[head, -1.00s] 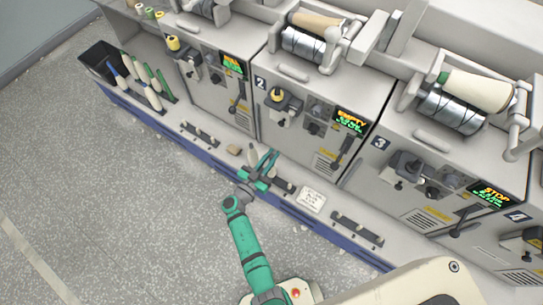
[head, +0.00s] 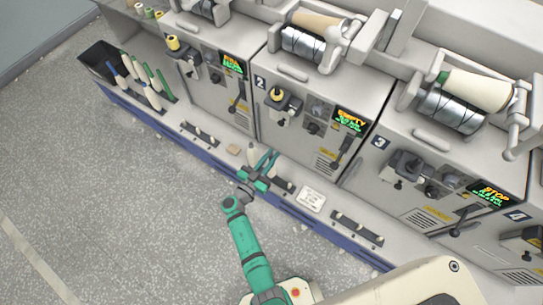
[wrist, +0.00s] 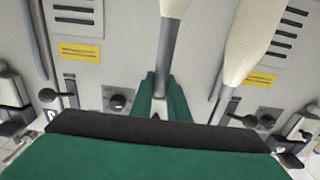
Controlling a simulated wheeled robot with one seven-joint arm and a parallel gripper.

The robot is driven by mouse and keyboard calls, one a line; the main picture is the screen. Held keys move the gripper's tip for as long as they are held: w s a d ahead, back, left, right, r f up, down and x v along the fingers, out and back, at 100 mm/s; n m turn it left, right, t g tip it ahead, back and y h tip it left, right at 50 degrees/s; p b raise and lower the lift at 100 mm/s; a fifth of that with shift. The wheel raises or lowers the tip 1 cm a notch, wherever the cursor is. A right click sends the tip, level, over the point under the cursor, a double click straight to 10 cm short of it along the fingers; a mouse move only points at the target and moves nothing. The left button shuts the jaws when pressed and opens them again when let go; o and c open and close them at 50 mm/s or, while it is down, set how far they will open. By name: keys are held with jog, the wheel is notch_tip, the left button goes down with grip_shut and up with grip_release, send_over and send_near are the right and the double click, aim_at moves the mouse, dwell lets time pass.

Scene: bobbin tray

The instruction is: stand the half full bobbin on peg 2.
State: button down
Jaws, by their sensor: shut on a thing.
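My gripper (head: 268,163) is over the ledge in front of machine 2, beside the dark peg strip (head: 284,186). In the wrist view its green fingers (wrist: 160,90) are shut on the grey tube of a bobbin with a cream winding (wrist: 175,6). I take it for the half full bobbin. Whether its lower end is on a peg or clear of it is hidden. A second, thicker cream bobbin (wrist: 258,35) is close by on the right in the wrist view, apart from the fingers. In the head view a cream bobbin (head: 252,153) shows just left of the fingers.
A rack at the left holds several bobbins with green or blue tips (head: 152,97), beside a black bin (head: 98,57). A tan block (head: 233,149) and a written card (head: 312,199) lie on the ledge. Other peg strips (head: 357,228) flank it. Machine fronts (head: 300,110) rise close behind.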

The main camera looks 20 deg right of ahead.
jog(key=shift+f, duration=0.45)
jog(key=c, duration=2)
grip_release()
jog(key=shift+d, duration=0.1)
jog(key=shift+v, duration=5.6)
jog(key=shift+d, duration=0.1)
